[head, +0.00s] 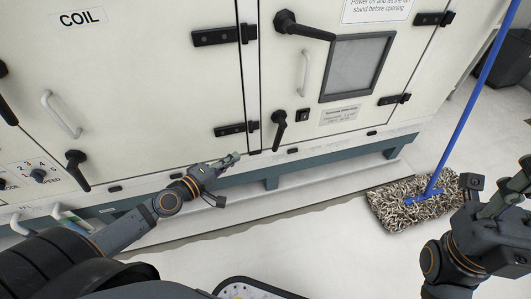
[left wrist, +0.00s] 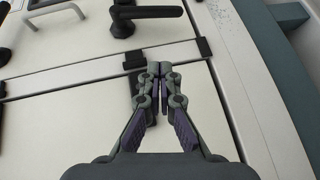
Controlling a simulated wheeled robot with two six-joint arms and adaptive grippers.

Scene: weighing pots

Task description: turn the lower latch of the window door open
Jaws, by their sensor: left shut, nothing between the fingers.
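The window door, with its dark-framed window (head: 355,66), is closed in the cabinet front. Its lower latch (head: 279,129) is a black lever pointing down, slightly left; it also shows at the top of the left wrist view (left wrist: 148,12). My left gripper (head: 234,158) is shut and empty, below and left of the lower latch, apart from it. In the left wrist view its fingertips (left wrist: 158,68) overlap a black hinge (left wrist: 134,62). My right gripper (head: 515,185) is at the right edge, partly cut off, away from the door; its finger opening is unclear.
The upper latch (head: 303,26) sits above, beside a white pull handle (head: 305,72). Black hinges (head: 231,129) line the door seam. A mop (head: 408,204) with a blue pole (head: 476,88) stands on the right. The floor in front (head: 300,240) is clear.

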